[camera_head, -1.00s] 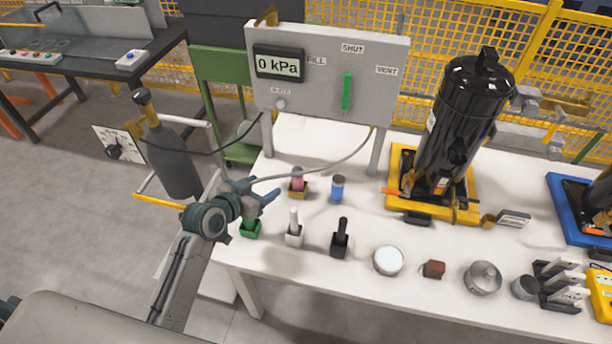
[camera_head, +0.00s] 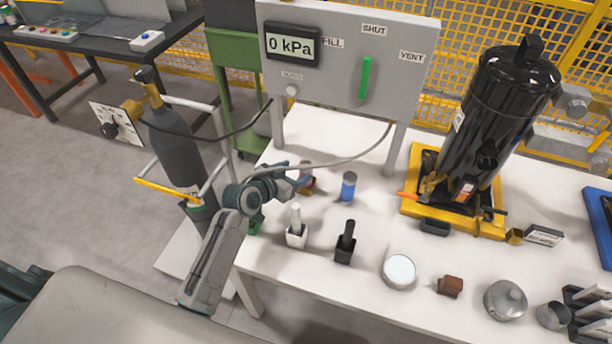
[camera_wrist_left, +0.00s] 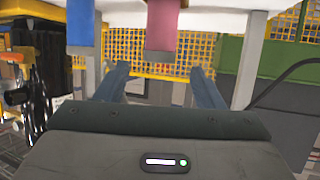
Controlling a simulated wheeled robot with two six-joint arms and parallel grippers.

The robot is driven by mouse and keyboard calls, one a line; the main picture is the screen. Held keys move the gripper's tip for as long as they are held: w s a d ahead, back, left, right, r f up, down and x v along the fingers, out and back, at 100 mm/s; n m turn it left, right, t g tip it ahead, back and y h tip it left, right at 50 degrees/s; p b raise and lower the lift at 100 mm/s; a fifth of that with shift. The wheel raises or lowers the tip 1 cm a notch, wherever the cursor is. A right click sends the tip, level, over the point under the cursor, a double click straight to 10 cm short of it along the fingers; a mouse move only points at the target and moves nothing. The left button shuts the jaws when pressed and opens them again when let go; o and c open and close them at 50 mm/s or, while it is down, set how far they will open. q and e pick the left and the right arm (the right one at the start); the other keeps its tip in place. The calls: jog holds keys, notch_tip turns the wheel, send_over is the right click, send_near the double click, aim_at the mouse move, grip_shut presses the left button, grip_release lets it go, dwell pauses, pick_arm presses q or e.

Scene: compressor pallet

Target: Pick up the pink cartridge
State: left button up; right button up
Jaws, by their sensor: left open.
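In the left wrist view, which looks upside down, the pink cartridge (camera_wrist_left: 162,26) shows at the top centre. The open fingers (camera_wrist_left: 162,78) point towards it, one on each side of its line, apart from it. My right gripper is not in view.
A blue cartridge (camera_head: 349,186) stands just right of the pink one. White (camera_head: 297,236) and black (camera_head: 345,246) handled items stand in front. A grey hose (camera_head: 350,157) hangs from the gauge panel (camera_head: 340,55) near my gripper. A black compressor (camera_head: 495,125) stands to the right.

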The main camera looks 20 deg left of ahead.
aim_at(304, 166)
pick_arm(q)
jog(key=p+x, duration=0.1)
jog(key=x, duration=0.4)
jog(key=shift+w+d+r+p, duration=0.1)
jog(key=shift+w+p, duration=0.15)
jog(key=shift+p, duration=0.15)
jog(key=shift+w+d+f, duration=0.1)
jog(key=shift+w+f, duration=0.1)
jog(key=shift+w, duration=0.05)
jog(key=shift+c, duration=0.2)
grip_shut()
